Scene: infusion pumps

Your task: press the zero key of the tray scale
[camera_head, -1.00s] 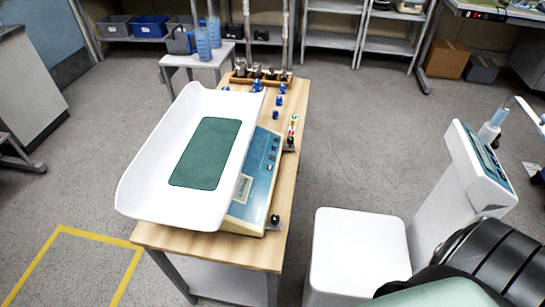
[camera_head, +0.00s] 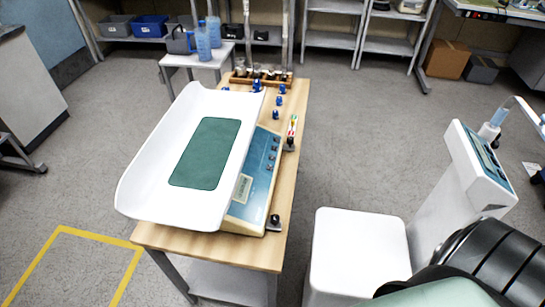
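The tray scale stands on a wooden-topped table. Its white curved tray (camera_head: 140,185) has a green mat (camera_head: 205,153) in it. The scale's blue control panel (camera_head: 258,182) faces right, with several small dark keys (camera_head: 271,160) in a row along its right part and a pale display or label (camera_head: 242,187) near its lower end. The key markings are too small to read, so I cannot tell which is the zero key. Neither of my grippers is in view, and nothing touches the scale's panel.
Several blue-capped pieces (camera_head: 281,100) and a rack of metal weights (camera_head: 262,74) stand at the table's far end. A slim red-and-green-marked item (camera_head: 292,130) stands at its right edge. A white box-like stool (camera_head: 357,250) and a white console (camera_head: 475,165) stand right of the table.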

